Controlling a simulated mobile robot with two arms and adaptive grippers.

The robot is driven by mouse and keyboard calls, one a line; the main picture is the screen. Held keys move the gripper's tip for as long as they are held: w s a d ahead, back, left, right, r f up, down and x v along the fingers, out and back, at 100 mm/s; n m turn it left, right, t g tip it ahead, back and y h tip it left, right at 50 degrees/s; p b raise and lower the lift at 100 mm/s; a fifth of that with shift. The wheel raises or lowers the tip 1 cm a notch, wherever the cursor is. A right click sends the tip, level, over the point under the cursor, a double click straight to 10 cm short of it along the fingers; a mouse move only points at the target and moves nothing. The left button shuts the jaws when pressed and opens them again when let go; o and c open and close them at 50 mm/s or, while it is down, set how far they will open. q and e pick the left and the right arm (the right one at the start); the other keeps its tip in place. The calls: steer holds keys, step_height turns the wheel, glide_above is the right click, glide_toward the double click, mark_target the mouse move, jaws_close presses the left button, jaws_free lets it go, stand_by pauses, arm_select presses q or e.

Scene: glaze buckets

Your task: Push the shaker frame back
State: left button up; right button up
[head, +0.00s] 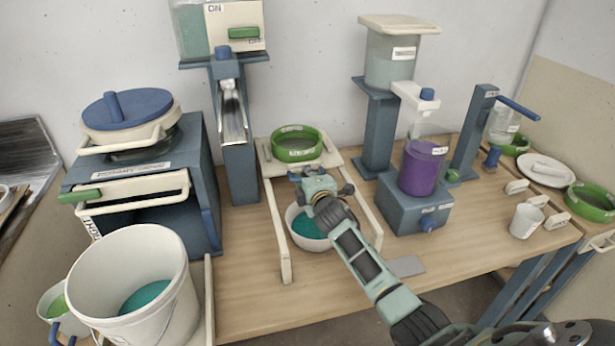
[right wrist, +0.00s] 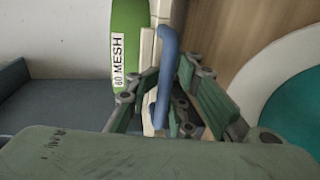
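The shaker frame (head: 277,215) is cream, with two long rails on the wooden table. A green sieve (head: 297,143) sits at its back end. The right wrist view shows the sieve's green wall (right wrist: 126,45) with a "60 MESH" label. A blue handle bar (right wrist: 165,70) is on the frame's near side. My right gripper (head: 308,180) is at this handle, and its fingers (right wrist: 167,85) close in on both sides of the bar. A white bowl of teal glaze (head: 306,228) stands between the rails, partly hidden by my right arm. My left gripper is not in view.
A large bucket (head: 125,270) with teal glaze stands front left, beside a blue box machine (head: 190,190). A blue column (head: 236,160) rises behind left of the frame. A purple jar (head: 422,168) on a blue base (head: 410,205) stands to the right.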

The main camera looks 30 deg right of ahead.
steer(key=shift+o, duration=1)
steer(key=shift+f, duration=0.1)
steer(key=v, duration=1.2)
